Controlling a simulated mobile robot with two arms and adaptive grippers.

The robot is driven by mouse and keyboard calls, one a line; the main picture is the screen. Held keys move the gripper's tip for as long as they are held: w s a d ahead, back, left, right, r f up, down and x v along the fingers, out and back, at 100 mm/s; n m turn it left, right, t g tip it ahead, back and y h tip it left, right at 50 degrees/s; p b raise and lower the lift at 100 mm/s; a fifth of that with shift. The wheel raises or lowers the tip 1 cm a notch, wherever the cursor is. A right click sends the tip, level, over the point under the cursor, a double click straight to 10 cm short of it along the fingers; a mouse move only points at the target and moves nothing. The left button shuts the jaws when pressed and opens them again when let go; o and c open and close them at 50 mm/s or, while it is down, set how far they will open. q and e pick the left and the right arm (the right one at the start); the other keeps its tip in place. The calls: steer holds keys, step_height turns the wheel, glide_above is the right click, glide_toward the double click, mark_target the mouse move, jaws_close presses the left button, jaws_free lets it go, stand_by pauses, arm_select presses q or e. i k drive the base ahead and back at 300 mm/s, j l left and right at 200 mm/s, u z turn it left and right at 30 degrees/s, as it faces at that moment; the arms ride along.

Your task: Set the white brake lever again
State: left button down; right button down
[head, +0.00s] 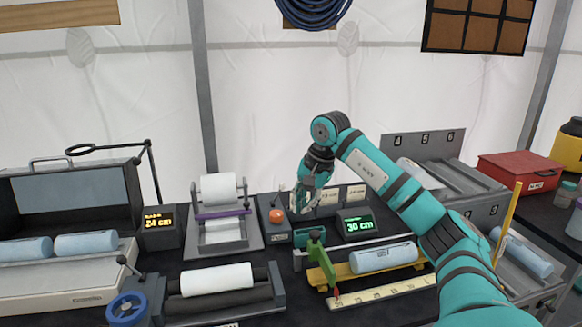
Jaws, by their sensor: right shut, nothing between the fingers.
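My right gripper (303,208) is shut with nothing in it, pointing down at the back of the bench. It is just right of a small dark box (278,235) with an orange knob (276,215). A thin upright piece (281,187) shows left of the gripper; I cannot tell if it is the white brake lever. A dark-knobbed lever (122,260) stands by the blue handwheel (127,309) at the front left. My left gripper is not in view.
A roll stand (221,208) is left of the gripper, and a green display (358,225) reading 30 cm is right of it. A green clamp (316,250) stands in front, beside a yellow ruler (385,288). A red box (520,172) sits at the far right.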

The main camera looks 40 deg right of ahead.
mark_target(282, 186)
steer(key=i+l, duration=0.35)
steer(key=l, duration=0.15)
steer(key=i+l, duration=0.35)
steer(key=l, duration=0.15)
